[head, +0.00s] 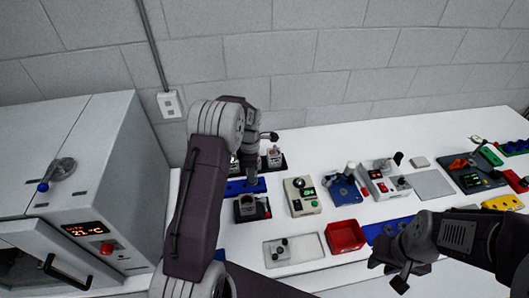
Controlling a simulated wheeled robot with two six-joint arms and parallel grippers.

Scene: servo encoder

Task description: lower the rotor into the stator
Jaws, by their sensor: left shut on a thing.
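My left gripper (250,174) points down over the left part of the table, above a blue block (246,187). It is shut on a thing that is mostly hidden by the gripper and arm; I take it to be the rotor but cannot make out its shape. Just in front of the blue block stands a dark fixture with a grey round part (247,206), which may be the stator; I cannot be sure. My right gripper (387,276) is open and empty near the front edge, right of the red bin.
A red bin (345,236) and a grey tray with small parts (304,256) stand at the front. Several instruments, including a beige box (301,196), fill the middle and right. A white oven (85,180) stands left.

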